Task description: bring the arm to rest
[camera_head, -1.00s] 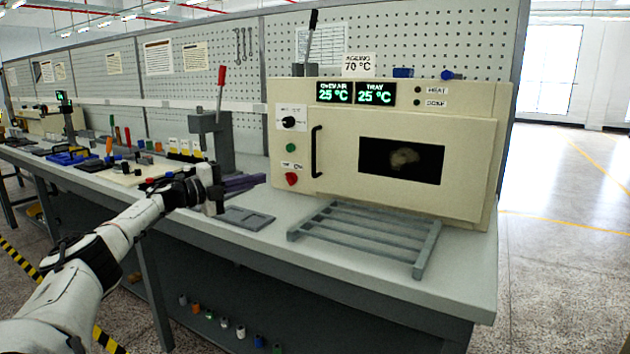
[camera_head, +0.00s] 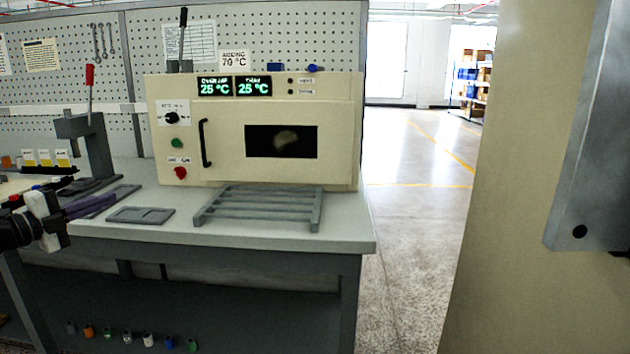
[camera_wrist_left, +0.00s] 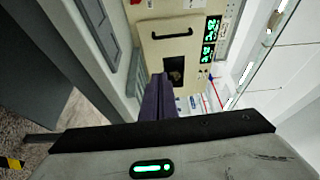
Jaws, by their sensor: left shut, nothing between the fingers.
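My left gripper (camera_head: 92,206) is at the left edge of the head view, over the front of the bench, left of the grey flat tray. Its dark purple fingers are together with nothing between them. In the left wrist view the closed fingers (camera_wrist_left: 158,98) point toward the cream oven. Most of my left arm is outside the head view. My right gripper is not in view.
The cream oven (camera_head: 230,170) stands shut on the bench (camera_head: 345,228). A grey slatted rack (camera_head: 258,206) lies before it, with a flat grey tray (camera_head: 140,215) to its left. A lever press (camera_head: 92,135) stands behind my gripper. A large cream surface (camera_head: 520,230) fills the right side.

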